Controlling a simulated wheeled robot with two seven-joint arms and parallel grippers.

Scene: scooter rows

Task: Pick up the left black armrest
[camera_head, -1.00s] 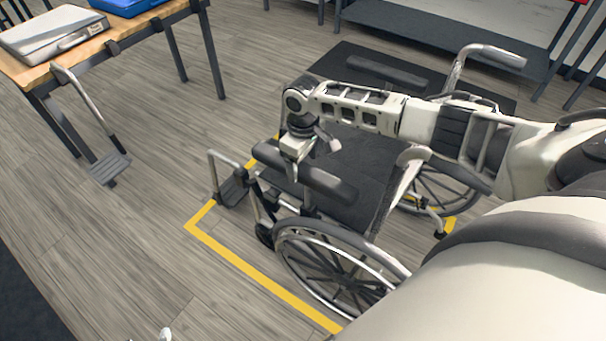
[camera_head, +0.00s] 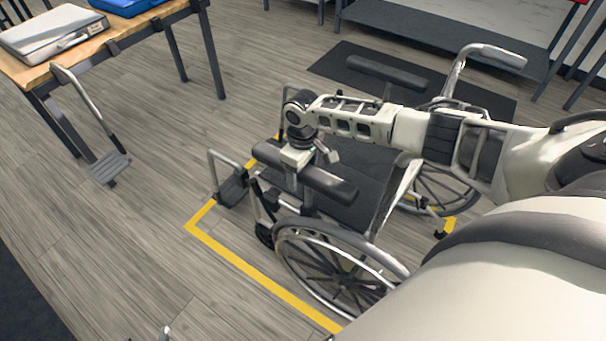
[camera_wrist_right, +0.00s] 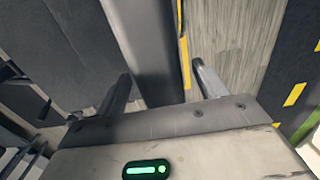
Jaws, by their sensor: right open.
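The left black armrest (camera_head: 332,184) is the near padded bar of a wheelchair (camera_head: 335,262). My right gripper (camera_head: 297,157) is over it, pointing down, and hides part of its middle. In the right wrist view the armrest (camera_wrist_right: 148,50) runs between the two spread fingers (camera_wrist_right: 160,88), with a gap visible on each side. The right gripper is open; whether its palm touches the pad is not clear. The far armrest (camera_head: 388,73) stands free behind my right arm. My left gripper cannot be made out.
Yellow floor tape (camera_head: 255,282) runs around the wheelchair. A loose footrest (camera_head: 107,168) leans against the wooden table (camera_head: 95,48) at left, which holds a grey case (camera_head: 52,32). A dark low shelf (camera_head: 440,30) stands behind.

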